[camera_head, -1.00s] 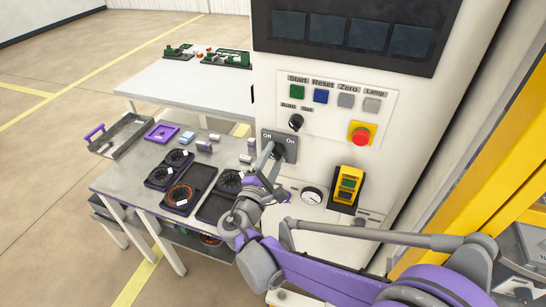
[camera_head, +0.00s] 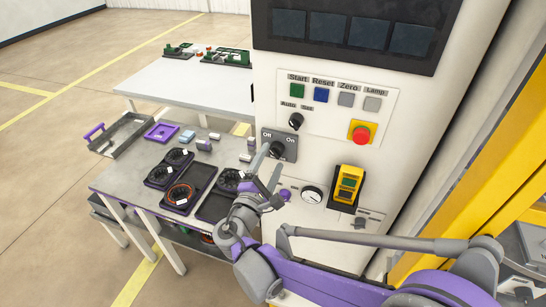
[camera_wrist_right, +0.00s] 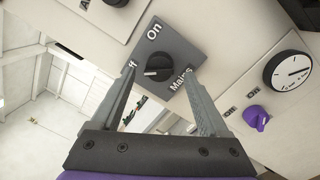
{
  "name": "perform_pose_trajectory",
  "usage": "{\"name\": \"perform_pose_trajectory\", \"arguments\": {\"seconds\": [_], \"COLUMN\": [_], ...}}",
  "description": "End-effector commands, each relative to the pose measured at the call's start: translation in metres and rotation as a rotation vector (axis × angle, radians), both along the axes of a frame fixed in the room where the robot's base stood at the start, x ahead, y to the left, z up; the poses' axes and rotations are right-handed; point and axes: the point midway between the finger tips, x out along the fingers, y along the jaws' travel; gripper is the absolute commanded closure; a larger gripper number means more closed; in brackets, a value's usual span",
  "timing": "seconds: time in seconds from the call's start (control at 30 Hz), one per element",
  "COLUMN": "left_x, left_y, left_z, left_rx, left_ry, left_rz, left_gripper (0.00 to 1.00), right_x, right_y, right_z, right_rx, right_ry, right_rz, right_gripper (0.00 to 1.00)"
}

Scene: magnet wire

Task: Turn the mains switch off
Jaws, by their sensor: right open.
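The mains switch (camera_head: 278,146) is a dark grey plate with Off and On labels and a black rotary knob, on the white cabinet front. In the right wrist view the plate with its knob (camera_wrist_right: 158,66) appears tilted, and the white mark on the knob points left, toward the Off label. My right gripper (camera_head: 270,165) is just below and in front of the switch. In the wrist view its two fingers (camera_wrist_right: 160,72) are spread, with the knob seen between the tips and nothing held. My left gripper is not in view.
Around the switch are a selector knob (camera_head: 296,121), a red emergency button (camera_head: 360,134), a round gauge (camera_head: 312,195), a purple knob (camera_head: 285,195) and a yellow pendant (camera_head: 348,185). A table with dark trays (camera_head: 188,187) stands at left.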

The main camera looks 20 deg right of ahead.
Motion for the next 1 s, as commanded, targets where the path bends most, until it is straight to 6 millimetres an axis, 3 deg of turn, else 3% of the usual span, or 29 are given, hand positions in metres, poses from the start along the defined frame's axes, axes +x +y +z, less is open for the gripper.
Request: {"name": "perform_pose_trajectory", "arguments": {"seconds": [0.2, 0.43, 1.0], "left_x": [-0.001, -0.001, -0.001], "left_y": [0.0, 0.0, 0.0], "left_z": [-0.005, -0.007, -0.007], "left_rx": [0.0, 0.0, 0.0], "left_ry": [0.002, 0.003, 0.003], "left_rz": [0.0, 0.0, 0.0], "left_gripper": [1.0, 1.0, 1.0], "right_x": [-0.038, -0.066, -0.072], "right_y": [0.028, 0.046, 0.049], "right_z": [-0.005, -0.007, -0.007], "right_rx": [0.003, 0.002, 0.002], "right_ry": [0.0, 0.0, 0.001], "right_rz": [0.006, 0.003, 0.0], "right_gripper": [0.22, 0.22, 0.22]}}
